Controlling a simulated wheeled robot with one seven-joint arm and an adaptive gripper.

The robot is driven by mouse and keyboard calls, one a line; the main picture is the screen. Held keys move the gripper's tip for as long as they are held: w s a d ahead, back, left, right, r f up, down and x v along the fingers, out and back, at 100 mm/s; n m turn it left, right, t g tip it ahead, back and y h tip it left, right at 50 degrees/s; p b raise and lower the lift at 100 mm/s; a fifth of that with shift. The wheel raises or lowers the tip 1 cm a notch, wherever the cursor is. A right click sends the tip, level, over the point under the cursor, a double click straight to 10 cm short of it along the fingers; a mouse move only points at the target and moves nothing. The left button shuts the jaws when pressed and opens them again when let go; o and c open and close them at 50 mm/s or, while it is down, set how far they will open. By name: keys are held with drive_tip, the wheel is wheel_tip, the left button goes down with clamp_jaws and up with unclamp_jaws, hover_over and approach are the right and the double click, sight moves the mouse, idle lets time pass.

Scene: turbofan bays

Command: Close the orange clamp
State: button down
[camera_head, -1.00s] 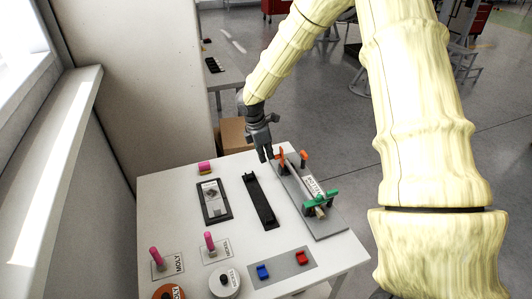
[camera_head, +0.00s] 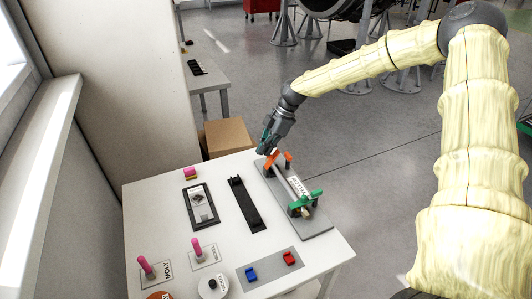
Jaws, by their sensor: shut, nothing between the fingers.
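The orange clamp (camera_head: 271,160) is at the far end of a grey plate (camera_head: 315,224) on the right side of the white table. A second upright orange part (camera_head: 288,157) stands just right of it. My gripper (camera_head: 264,150) comes down from the upper right and is right at the clamp's top, its fingers shut with nothing between them. I cannot tell whether the fingers touch the clamp. The fingers partly hide the clamp's far side.
A green clamp (camera_head: 308,201) sits at the plate's near end, beside a white labelled cylinder (camera_head: 298,187). A black holder (camera_head: 244,205) and a black-framed tray (camera_head: 201,206) lie to the left. Red (camera_head: 289,258) and blue (camera_head: 251,274) pieces are in front. A cardboard box (camera_head: 228,137) stands behind the table.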

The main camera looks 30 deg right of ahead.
drive_tip(key=d+y+b, duration=0.1)
drive_tip(key=b, duration=0.2)
drive_tip(key=d+f+y+b, duration=0.1)
drive_tip(key=d+y+b, duration=0.1)
drive_tip(key=b, duration=0.1)
drive_tip(key=shift+f+y, duration=0.1)
drive_tip(key=shift+y, duration=0.2)
drive_tip(key=d+y+b, duration=0.1)
drive_tip(key=b, duration=0.3)
drive_tip(key=d+f+y+b, duration=0.1)
drive_tip(key=y+b, duration=0.1)
drive_tip(key=b, duration=0.2)
drive_tip(key=d+y+b, duration=0.1)
drive_tip(key=y+b, duration=0.1)
drive_tip(key=b, duration=0.2)
drive_tip(key=shift+s+d+f+t, duration=0.2)
drive_tip(key=shift+d+f+t, duration=0.1)
drive_tip(key=shift+d+f, duration=0.05)
drive_tip(key=shift+d+b, duration=0.15)
drive_tip(key=shift+b, duration=0.7)
wheel_tip(320, 180, up, 4)
drive_tip(key=b, duration=0.1)
approach(278, 152)
drive_tip(key=shift+w+d+r, duration=0.2)
drive_tip(key=shift+d+r, duration=1.25)
drive_tip(key=shift+r, duration=0.05)
